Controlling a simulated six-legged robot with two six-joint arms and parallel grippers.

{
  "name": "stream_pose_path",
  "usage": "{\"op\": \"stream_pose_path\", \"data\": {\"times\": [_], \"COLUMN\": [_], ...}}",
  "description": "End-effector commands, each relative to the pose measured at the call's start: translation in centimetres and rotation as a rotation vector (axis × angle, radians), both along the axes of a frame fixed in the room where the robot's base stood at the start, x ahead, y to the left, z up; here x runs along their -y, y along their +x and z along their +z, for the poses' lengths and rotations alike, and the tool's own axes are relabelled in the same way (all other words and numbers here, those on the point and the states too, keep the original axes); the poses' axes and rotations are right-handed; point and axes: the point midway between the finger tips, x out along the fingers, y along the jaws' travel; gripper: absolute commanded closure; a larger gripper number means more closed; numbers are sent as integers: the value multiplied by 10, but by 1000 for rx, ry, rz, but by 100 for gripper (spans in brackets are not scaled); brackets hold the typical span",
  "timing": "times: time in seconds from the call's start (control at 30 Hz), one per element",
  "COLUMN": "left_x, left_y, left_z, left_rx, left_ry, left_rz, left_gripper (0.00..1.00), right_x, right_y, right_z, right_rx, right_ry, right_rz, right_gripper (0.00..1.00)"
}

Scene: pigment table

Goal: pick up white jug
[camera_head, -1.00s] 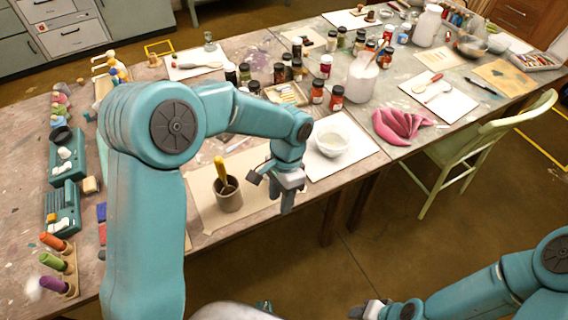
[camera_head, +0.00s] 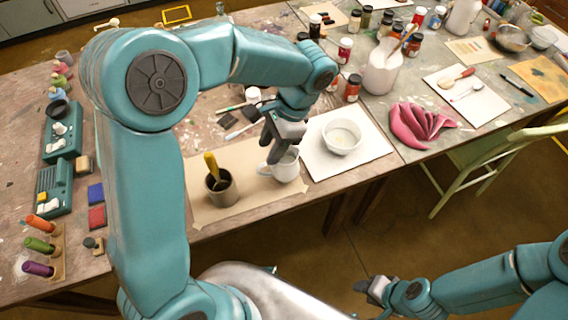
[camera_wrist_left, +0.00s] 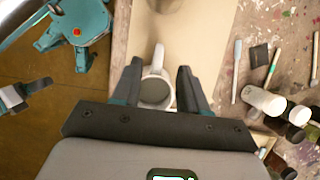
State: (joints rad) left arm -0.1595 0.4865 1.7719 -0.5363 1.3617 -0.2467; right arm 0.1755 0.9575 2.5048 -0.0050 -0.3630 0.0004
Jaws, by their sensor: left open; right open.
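The small white jug (camera_head: 286,170) stands upright on the brown paper sheet, its handle toward the left. My left gripper (camera_head: 276,150) is directly over it and hides part of its top. In the left wrist view, the jug (camera_wrist_left: 155,92) shows between the two open fingers of the left gripper (camera_wrist_left: 158,80), with its handle pointing away up the picture. The fingers look apart from its sides; I cannot tell how far below them it is. My right gripper (camera_head: 374,288) is open and empty, away from the table at the lower right.
A grey-brown pot (camera_head: 222,190) with a yellow-handled tool stands left of the jug on the brown paper (camera_head: 250,206). A white bowl (camera_head: 342,137) on a white sheet is close on the right. Paint jars and brushes lie behind. A pink cloth (camera_head: 420,125) is further right.

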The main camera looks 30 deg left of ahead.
Motion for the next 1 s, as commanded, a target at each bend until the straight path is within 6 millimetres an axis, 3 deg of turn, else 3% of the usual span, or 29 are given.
{"op": "stream_pose_path", "data": {"times": [0.1, 0.37, 0.6, 0.9, 0.93, 1.0], "left_x": [-6, -12, -22, -23, -23, -23], "left_y": [-8, -13, -19, -20, -20, -20], "left_z": [-22, -44, -79, -86, -86, -86], "left_rx": [-4, -4, -3, -1, -1, -1], "left_ry": [0, 0, -1, -1, -1, -1], "left_rz": [1, 1, 2, 0, 0, 0], "left_gripper": [57, 57, 57, 57, 60, 83], "right_x": [0, 0, 0, 0, 0, 0], "right_y": [0, 0, 0, 0, 0, 0], "right_z": [-3, -3, -3, -3, -3, -3], "right_rx": [0, 0, 0, 0, 0, 0], "right_ry": [0, 0, 0, 0, 0, 0], "right_rz": [-1, 0, -1, -1, -1, -1], "right_gripper": [57, 57, 57, 57, 57, 57]}}
